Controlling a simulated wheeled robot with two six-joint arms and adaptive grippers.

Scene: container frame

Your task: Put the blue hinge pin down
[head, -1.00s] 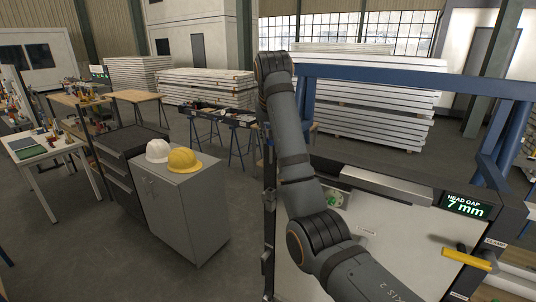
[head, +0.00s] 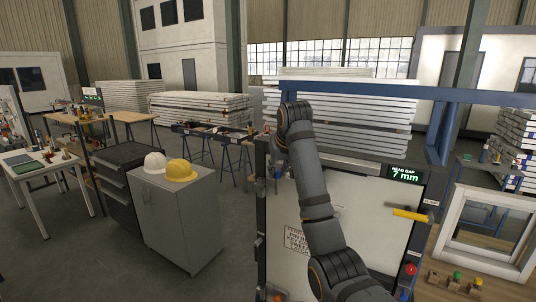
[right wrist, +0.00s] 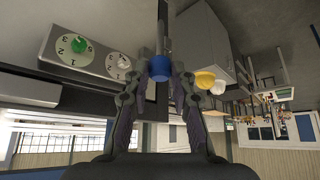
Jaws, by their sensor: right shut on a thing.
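The blue hinge pin (right wrist: 159,68) shows in the right wrist view as a blue end between the fingertips of my right gripper (right wrist: 160,72). The gripper is shut on it. A grey shaft extends above the blue end in that view, beside a dark edge; I cannot tell whether they touch. In the head view my right arm reaches up to the left edge of the framed machine, and the pin cannot be made out there. My left gripper is in neither view.
The machine has a pale panel (head: 378,232) and a "7 mm" display (head: 405,174). A grey cabinet (head: 180,225) with white (head: 154,163) and yellow (head: 181,170) hard hats stands left. A dial panel (right wrist: 85,47) is near the gripper. Open floor lies between.

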